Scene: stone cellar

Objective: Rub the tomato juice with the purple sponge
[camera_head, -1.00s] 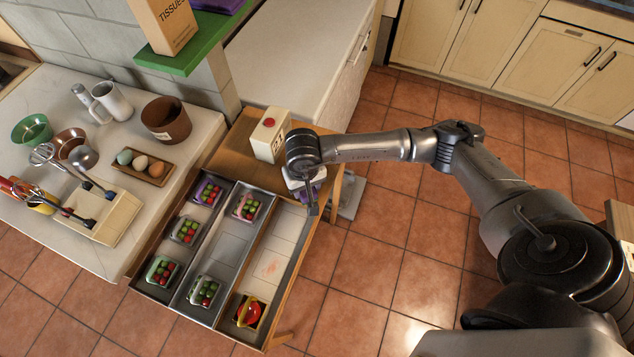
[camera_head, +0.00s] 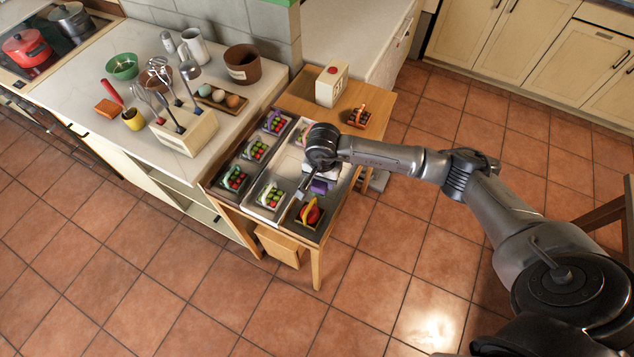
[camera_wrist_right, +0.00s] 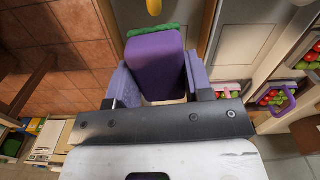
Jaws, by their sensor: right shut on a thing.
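My right gripper (camera_head: 318,181) is shut on the purple sponge (camera_head: 320,187), over the right-hand compartment of the sectioned metal tray (camera_head: 282,178). The right wrist view shows the sponge (camera_wrist_right: 154,62) between the two fingers, with a green layer at its far end. I cannot tell whether the sponge touches the tray floor. The tomato juice does not show now; the arm and gripper cover much of that compartment. My left gripper is not in view.
Small fruit packs, such as one (camera_head: 271,196), sit in the other compartments. A white box (camera_head: 331,84) and a small basket (camera_head: 358,117) stand behind. A utensil holder (camera_head: 186,133) stands left.

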